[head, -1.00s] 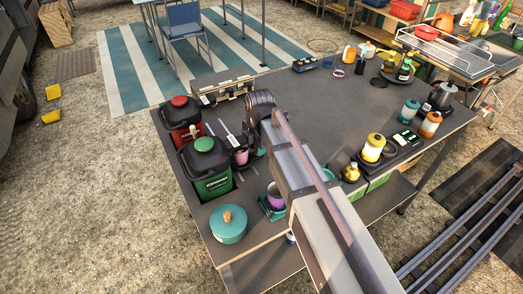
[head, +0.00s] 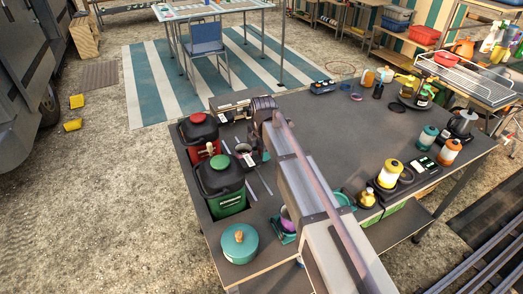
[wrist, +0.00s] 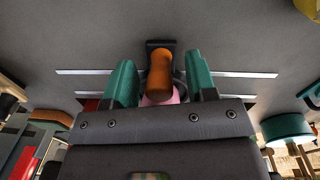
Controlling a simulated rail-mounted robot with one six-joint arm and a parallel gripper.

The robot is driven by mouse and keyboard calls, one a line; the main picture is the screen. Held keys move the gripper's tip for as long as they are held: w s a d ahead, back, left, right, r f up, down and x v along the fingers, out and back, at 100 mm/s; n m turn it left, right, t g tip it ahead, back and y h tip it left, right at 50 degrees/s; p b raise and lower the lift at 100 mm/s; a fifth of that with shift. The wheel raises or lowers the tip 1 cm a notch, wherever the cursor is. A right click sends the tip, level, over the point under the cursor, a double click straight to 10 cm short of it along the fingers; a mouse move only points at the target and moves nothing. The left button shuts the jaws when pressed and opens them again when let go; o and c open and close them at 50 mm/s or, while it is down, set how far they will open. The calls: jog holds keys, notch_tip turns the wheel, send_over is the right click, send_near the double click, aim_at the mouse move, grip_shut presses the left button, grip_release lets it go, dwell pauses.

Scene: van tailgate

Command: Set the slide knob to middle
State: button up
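The slide knob (wrist: 159,72) is an orange, rounded grip on a dark base in the wrist view. Pale track strips (wrist: 85,72) run out to its left and right across the grey tabletop. My gripper (wrist: 161,80) has two teal fingers, one on each side of the knob, with a visible gap to each; it is open. A pink thing (wrist: 158,98) shows partly behind the gripper body. In the head view my gripper (head: 262,157) is over the left part of the table, by the strips (head: 262,182); the knob cannot be made out there.
Red (head: 199,135) and green (head: 220,188) canisters stand left of my gripper. A teal pot (head: 239,243) is at the near-left corner. A grey box (head: 235,106) lies behind. Yellow (head: 389,174) and orange (head: 448,151) bottles stand right. The table's middle (head: 330,125) is clear.

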jog(key=r+p, duration=1.1)
jog(key=shift+s+d, duration=0.2)
jog(key=shift+f, duration=0.1)
